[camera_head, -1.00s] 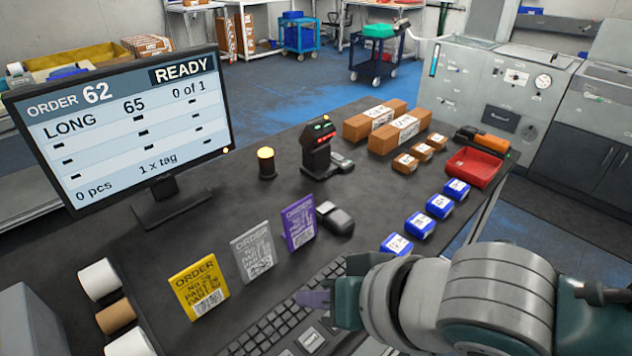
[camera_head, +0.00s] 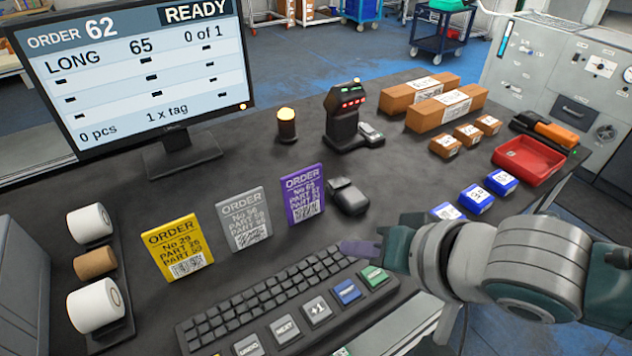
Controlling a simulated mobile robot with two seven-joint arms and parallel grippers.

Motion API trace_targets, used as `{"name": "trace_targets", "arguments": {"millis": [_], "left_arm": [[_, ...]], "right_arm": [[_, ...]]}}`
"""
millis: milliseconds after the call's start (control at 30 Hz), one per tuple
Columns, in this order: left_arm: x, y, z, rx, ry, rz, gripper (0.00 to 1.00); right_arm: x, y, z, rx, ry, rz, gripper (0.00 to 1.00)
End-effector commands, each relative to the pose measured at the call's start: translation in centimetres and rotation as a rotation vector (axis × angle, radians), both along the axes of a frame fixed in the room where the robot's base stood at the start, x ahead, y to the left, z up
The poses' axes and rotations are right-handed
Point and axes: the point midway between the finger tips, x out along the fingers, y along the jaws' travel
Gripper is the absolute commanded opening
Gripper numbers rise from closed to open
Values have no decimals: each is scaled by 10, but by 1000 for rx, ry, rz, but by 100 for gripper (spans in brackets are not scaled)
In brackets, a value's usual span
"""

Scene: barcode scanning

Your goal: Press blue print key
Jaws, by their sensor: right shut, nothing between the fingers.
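The blue key (camera_head: 347,291) sits in the front row of large keys on the keyboard (camera_head: 270,301), between the grey +1 key (camera_head: 317,309) and the green key (camera_head: 374,277). Its label is too small to read. My right gripper (camera_head: 355,248) is shut and empty, with purple fingertips above the keyboard's right end, behind the blue key in the picture and apart from it. The monitor (camera_head: 135,75) reads READY, order 62, LONG 65, 0 of 1, 0 pcs, 1 x tag. My left gripper is not in view.
Yellow, grey and purple order cards (camera_head: 243,222) stand behind the keyboard, with a dark mouse-like device (camera_head: 348,196) beside them. A scanner stand (camera_head: 345,120), brown boxes (camera_head: 447,107), blue boxes (camera_head: 477,199) and a red tray (camera_head: 528,161) stand farther back and right. Label rolls (camera_head: 95,263) stand left.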

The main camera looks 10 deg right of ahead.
Motion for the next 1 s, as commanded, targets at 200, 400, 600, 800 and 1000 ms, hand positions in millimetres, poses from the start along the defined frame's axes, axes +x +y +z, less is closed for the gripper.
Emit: {"name": "trace_targets", "arguments": {"millis": [200, 400, 600, 800, 1000], "left_arm": [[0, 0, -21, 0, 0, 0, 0], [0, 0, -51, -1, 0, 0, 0], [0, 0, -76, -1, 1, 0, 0], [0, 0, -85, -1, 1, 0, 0], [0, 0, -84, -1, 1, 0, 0]], "right_arm": [[0, 0, -21, -2, -1, 0, 0], [0, 0, -49, -2, -2, 2, 0], [0, 0, -75, 1, 0, -1, 0], [0, 0, -87, -1, 0, 0, 0], [0, 0, -86, -1, 0, 1, 0]]}}
